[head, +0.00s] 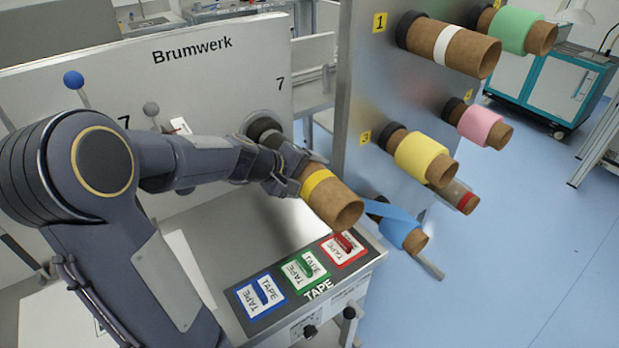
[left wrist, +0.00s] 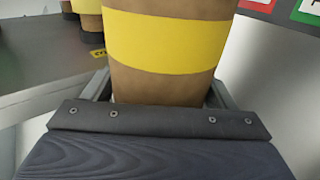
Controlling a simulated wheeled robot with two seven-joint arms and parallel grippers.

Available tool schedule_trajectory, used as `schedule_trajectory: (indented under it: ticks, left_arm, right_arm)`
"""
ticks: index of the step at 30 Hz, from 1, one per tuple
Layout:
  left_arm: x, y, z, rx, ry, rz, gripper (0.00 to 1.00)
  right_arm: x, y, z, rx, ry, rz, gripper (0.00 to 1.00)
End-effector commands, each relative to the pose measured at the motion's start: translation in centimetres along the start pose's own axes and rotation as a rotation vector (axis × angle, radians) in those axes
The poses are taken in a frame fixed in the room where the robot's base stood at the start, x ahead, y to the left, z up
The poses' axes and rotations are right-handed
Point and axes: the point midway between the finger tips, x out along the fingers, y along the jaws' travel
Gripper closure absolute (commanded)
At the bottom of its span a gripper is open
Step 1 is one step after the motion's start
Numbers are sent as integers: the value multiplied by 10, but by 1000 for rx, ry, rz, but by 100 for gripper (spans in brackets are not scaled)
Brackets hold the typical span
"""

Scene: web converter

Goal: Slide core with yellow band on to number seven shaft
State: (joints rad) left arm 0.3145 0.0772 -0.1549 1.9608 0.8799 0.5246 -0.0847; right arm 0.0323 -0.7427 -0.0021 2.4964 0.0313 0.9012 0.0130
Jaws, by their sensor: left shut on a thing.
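The brown core with a yellow band (head: 319,182) is held in my left gripper (head: 287,172), its open end facing the front right. In the left wrist view the yellow-banded core (left wrist: 165,45) sits between the two fingers of my left gripper (left wrist: 165,92). The dark round shaft (head: 264,130) beside a "7" label (head: 280,84) projects from the Brumwerk panel just behind the core. The core points roughly along this shaft. The core's far end is hidden by my gripper, so I cannot tell whether it is around the shaft. My right gripper is not in view.
A metal rack (head: 352,60) at right carries several cores on pegs, including a white-banded one (head: 448,45) and a yellow-wrapped one (head: 421,155). Blue floor is open at right.

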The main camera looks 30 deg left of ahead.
Motion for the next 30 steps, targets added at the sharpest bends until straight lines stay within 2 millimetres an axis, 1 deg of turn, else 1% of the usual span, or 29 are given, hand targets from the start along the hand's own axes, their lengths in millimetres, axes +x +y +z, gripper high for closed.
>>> schedule_trajectory:
  ticks: [24, 30]
  left_arm:
    - [0, 0, -15, -1, 1, 0, 48]
    - [1, 0, -24, 0, 1, 0, 48]
  right_arm:
    - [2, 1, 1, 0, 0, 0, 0]
    - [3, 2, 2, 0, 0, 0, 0]
